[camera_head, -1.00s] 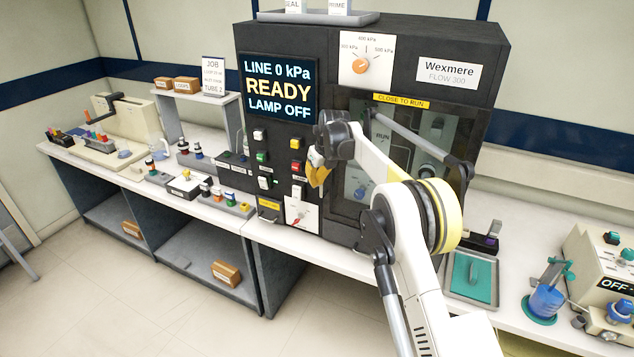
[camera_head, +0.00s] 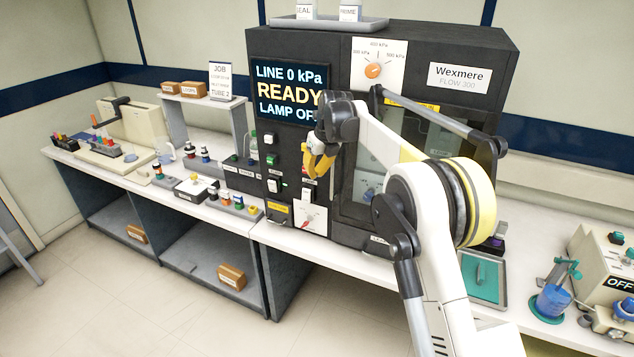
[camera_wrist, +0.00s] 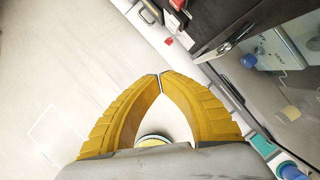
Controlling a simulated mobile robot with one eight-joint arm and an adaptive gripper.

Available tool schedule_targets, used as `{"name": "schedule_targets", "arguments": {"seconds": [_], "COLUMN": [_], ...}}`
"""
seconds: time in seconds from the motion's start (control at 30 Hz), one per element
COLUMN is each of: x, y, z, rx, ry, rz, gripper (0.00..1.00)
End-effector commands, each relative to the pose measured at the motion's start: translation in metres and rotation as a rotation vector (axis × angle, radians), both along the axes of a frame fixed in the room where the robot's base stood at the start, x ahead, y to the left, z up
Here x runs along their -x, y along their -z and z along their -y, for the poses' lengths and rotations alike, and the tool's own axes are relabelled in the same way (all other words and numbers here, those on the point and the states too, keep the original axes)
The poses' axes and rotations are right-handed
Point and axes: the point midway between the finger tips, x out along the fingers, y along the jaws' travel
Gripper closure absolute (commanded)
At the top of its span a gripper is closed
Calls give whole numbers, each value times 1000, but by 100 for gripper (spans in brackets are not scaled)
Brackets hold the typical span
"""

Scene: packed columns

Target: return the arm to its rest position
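My gripper (camera_head: 318,172) has yellow fingers that hang down in front of the black machine, left of its glass door. In the wrist view, the two fingertips (camera_wrist: 160,77) meet with nothing between them, so it is shut and empty. My white arm rises from the bottom right of the head view, bends at a large yellow-ringed joint and reaches up and left. It hides part of the machine's door and the edge of its READY screen (camera_head: 290,92). The fingers cover some of the panel buttons.
The black Wexmere machine (camera_head: 477,37) stands on the white bench behind my arm. A teal tray (camera_head: 484,277) lies to the right, beside a blue-based stand (camera_head: 553,301). Small bottles and racks fill the left bench. The floor (camera_head: 110,310) in front is clear.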

Motion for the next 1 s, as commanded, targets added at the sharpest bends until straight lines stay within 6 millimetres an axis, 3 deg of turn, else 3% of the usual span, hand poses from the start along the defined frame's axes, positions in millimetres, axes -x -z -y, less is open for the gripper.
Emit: {"name": "schedule_targets", "arguments": {"seconds": [0.17, 0.27, 0.37, 0.53, 0.7, 0.87, 1.0], "x": [7, 17, 40, 102, 179, 259, 330], "y": [-15, -25, -40, -63, -68, -50, -17], "z": [-2, 8, 27, 70, 109, 142, 166], "rx": [6, 35, 99, 260, 444, 633, 804], "ry": [-15, -90, -244, -595, -954, -1291, -1586], "rz": [5, 34, 88, 203, 302, 369, 405], "gripper": [100, 100, 100, 100, 100, 100, 100]}}
